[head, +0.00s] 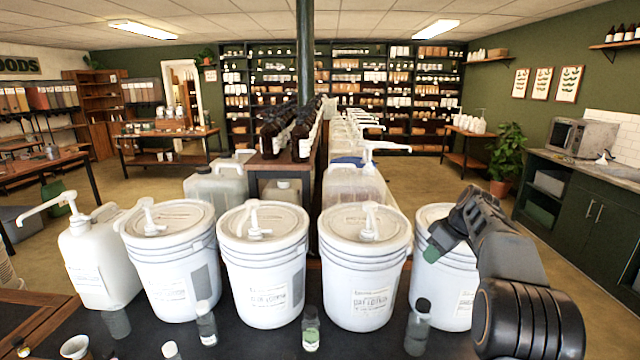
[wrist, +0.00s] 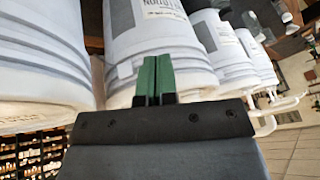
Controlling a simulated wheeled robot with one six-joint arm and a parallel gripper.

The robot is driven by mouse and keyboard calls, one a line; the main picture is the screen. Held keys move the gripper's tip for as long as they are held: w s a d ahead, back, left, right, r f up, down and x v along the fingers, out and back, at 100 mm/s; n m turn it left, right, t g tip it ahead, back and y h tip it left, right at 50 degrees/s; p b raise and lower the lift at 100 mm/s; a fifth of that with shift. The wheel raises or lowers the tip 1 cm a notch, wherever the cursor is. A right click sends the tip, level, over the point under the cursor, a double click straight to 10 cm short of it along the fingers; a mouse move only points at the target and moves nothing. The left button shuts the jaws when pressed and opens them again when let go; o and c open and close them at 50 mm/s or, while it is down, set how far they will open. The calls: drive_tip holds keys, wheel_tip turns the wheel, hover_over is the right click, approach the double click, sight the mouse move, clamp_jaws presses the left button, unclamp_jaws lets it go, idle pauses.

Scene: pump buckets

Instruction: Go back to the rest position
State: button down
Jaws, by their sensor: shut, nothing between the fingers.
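My gripper shows in the wrist view (wrist: 154,78) with its two green fingertips together and nothing between them. In the head view my gripper (head: 432,252) is at the right, in front of the rightmost white bucket (head: 440,290). Three more white pump buckets stand in a row to its left: one right of centre (head: 363,280), one at centre (head: 265,285) and one further left (head: 175,270). A white pump jug (head: 92,262) stands at the left end. The wrist view is rolled over, with buckets upside down behind the fingers.
Small bottles stand on the dark counter before the buckets: a bottle with green content (head: 311,328), a clear one (head: 206,323) and a dark-capped one (head: 417,327). A side counter with a microwave (head: 583,138) is at the right. Open floor lies between it and the buckets.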

drive_tip(key=s+a+f+m+h, duration=0.2)
drive_tip(key=s+a+m, duration=0.2)
drive_tip(key=s, duration=1)
drive_tip(key=s+a+f+m+t+h, duration=0.1)
drive_tip(key=s+a+f+m+h, duration=0.1)
drive_tip(key=s+a, duration=0.6)
drive_tip(key=s+f+m, duration=0.1)
drive_tip(key=s+m, duration=0.1)
drive_tip(key=s, duration=0.5)
drive_tip(key=shift+s+a+t, duration=0.2)
drive_tip(key=shift+a+t, duration=0.1)
drive_tip(key=shift+a, duration=0.1)
drive_tip(key=shift+f, duration=0.1)
